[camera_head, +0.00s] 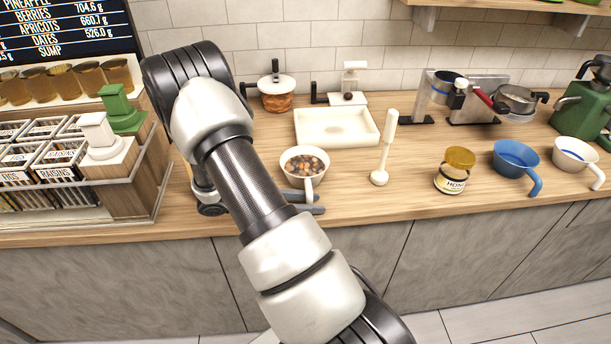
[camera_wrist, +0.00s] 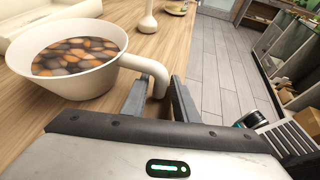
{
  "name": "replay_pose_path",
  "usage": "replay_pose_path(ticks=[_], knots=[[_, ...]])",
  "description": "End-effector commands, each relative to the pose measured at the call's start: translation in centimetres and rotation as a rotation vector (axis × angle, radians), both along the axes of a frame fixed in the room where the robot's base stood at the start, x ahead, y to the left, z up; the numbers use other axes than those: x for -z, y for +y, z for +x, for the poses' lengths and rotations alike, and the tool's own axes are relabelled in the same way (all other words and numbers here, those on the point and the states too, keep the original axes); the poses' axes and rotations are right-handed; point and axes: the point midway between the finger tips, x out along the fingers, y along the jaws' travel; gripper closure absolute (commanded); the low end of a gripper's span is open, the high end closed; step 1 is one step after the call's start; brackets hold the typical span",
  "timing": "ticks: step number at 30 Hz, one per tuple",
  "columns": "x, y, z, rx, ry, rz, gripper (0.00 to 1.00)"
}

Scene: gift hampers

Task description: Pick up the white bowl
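A white bowl (camera_head: 304,163) with a handle stands on the wooden counter and holds a brown and orange mix. In the wrist view the white bowl (camera_wrist: 75,62) is at the upper left, its handle reaching right and bending down. My gripper (camera_wrist: 160,92) is open, with one finger on each side of the handle's end. A gap shows between the fingers; whether either touches the handle I cannot tell. In the head view my gripper (camera_head: 312,202) is low at the bowl's front, partly hidden by my arm. Another white bowl (camera_head: 576,157) with a blue inside stands far right.
A blue bowl (camera_head: 515,160), a honey jar (camera_head: 455,171) and a white pestle-like tool (camera_head: 384,149) stand to the right. A white tray (camera_head: 337,142) and a lidded pot (camera_head: 276,94) are behind. A rack of packets (camera_head: 50,170) is left. The counter's front edge is close.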

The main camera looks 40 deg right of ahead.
Motion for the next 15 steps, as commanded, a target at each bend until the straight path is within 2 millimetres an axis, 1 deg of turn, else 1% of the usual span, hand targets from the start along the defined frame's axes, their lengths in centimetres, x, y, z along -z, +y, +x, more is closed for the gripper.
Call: replay_pose_path(ticks=[1,4,15], knots=[[-0.01,0.01,0.02,0.0,0.0,0.0,0.83],[-0.01,0.02,0.03,0.0,0.0,0.0,1.0],[-0.1,0.01,0.06,0.0,-0.002,-0.002,1.0]])
